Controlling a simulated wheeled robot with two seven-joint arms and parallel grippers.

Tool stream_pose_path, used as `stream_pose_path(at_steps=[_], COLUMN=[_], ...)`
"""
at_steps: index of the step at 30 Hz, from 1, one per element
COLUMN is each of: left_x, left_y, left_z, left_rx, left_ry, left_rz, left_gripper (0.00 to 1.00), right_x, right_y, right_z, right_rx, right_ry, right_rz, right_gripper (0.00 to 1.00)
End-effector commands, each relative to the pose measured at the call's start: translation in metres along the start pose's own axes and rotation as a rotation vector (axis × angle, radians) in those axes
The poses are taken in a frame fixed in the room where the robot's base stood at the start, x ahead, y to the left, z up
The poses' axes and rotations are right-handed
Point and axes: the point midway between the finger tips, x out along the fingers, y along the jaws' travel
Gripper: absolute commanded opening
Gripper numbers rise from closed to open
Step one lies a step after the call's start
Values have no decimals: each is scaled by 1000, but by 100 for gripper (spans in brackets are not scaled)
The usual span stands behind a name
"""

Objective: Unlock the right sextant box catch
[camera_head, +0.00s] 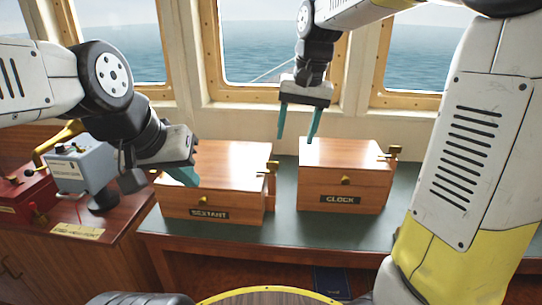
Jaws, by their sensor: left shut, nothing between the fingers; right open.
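The wooden sextant box (225,180) stands shut on the green counter top, with a SEXTANT label and a small brass knob on its front. Its right catch (271,167) is a brass piece at the box's right side; its exact setting is too small to tell. My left gripper (184,178) is shut and empty at the box's left front top edge, hiding part of that side; I cannot tell if it touches. My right gripper (298,138) is open and empty, pointing down above the gap between the sextant box and the clock box, apart from the catch.
The wooden clock box (340,185) stands to the right, with a brass catch (390,155) on its right side. A blue-grey device (80,165) and a red box (25,195) stand at the left. Bare green counter (290,225) lies between the boxes. Windows are behind.

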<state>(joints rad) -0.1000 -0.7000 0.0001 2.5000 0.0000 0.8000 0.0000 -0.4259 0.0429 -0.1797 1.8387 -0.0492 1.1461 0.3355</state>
Motion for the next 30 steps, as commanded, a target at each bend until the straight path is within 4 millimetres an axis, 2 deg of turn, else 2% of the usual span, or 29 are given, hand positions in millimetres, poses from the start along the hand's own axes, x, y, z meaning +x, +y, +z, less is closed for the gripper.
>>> stream_pose_path(at_steps=[1, 4, 10, 14, 24, 30], left_x=[0, 0, 0, 0, 0, 0], left_y=[0, 0, 0, 0, 0, 0], left_z=[0, 0, 0, 0, 0, 0], left_rx=[0, 0, 0, 0, 0, 0], left_ry=[0, 0, 0, 0, 0, 0], left_rz=[0, 0, 0, 0, 0, 0], left_gripper=[0, 0, 0, 0, 0, 0], right_x=[11, 27, 45, 54, 105, 122], right_y=[-14, -32, -52, -53, -45, -43], right_z=[-14, -32, -48, -48, -42, -40], right_rx=[5, 26, 48, 53, 52, 52], right_ry=[-31, -71, -106, -112, -113, -111], right_rz=[30, 82, 143, 152, 151, 149], right_gripper=[56, 56, 56, 56, 56, 56])
